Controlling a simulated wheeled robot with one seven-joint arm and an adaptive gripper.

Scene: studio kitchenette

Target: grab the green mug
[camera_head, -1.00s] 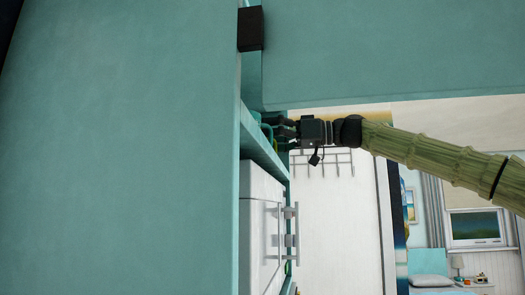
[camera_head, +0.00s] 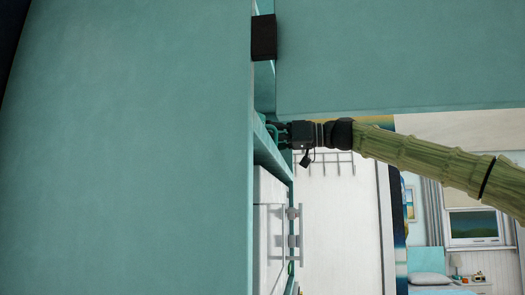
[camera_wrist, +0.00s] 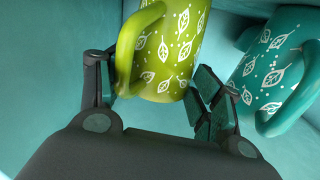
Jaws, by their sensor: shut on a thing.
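The green mug (camera_wrist: 172,50) is lime with white leaf prints and sits between my fingers in the wrist view. Its handle is on the left, beside the left finger. My gripper (camera_wrist: 158,92) is shut on the green mug, with the right finger against the mug's lower right side. In the head view my gripper (camera_head: 277,131) reaches into the teal cabinet at shelf height. The green mug cannot be made out there, as the cabinet panel and my gripper hide most of the shelf.
A teal mug (camera_wrist: 274,62) with white leaves stands close to the right of my right finger. A large teal panel (camera_head: 130,150) fills the left of the head view. Another teal panel (camera_head: 400,55) hangs above my arm. White cabinet fronts (camera_head: 270,225) lie below the shelf.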

